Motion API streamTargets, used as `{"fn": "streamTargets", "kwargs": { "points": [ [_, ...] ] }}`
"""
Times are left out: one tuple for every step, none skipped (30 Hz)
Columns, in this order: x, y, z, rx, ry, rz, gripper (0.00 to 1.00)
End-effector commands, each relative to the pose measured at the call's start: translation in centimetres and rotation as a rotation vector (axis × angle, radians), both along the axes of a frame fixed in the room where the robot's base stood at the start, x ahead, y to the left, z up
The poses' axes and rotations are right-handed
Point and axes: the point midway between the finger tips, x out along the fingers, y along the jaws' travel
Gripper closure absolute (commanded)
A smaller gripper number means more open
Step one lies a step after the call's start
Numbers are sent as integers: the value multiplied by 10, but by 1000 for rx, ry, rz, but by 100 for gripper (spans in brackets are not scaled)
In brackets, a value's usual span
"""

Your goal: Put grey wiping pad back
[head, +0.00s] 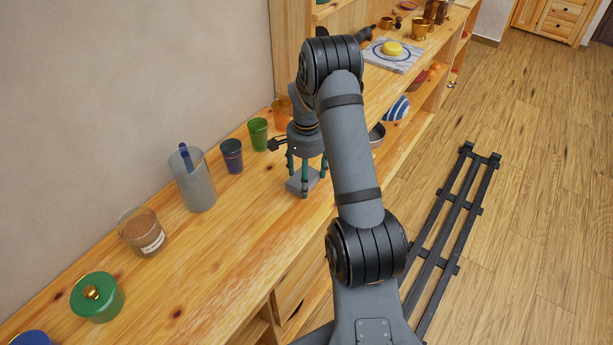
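The grey wiping pad (295,184) is a small flat block on the wooden counter, near its front edge and right of the cups. My gripper (305,182) points straight down over the pad, with its teal fingers spread apart. One finger comes down in front of the pad, and the others are behind it or at its sides. I cannot tell whether the fingers press on the pad or only stand around it. My forearm hides the area just right of the gripper.
Left along the counter (225,280) stand a blue cup (232,156), a green cup (258,133), an orange cup (282,112), a tall grey container (197,187) with a blue item, a glass jar (142,235) and a green lidded pot (97,300). A board (394,60) with a yellow item lies beyond.

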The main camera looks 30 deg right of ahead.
Motion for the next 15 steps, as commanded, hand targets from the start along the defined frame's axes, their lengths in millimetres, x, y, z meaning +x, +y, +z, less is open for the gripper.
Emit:
{"fn": "streamTargets", "kwargs": {
  "points": [
    [0,0,-4,0,0,0,54],
    [0,0,-4,0,0,0,54],
    [0,0,-3,0,0,0,28],
    [0,0,-2,0,0,0,26],
    [0,0,-2,0,0,0,25],
    [0,0,-2,0,0,0,22],
    [0,0,-2,0,0,0,21],
    [0,0,-2,0,0,0,19],
    [0,0,-2,0,0,0,17],
    [0,0,-2,0,0,0,15],
    [0,0,-2,0,0,0,13],
    [0,0,-2,0,0,0,11],
    [0,0,-2,0,0,0,11],
    [0,0,-2,0,0,0,11],
    [0,0,-2,0,0,0,11]
  ]
}}
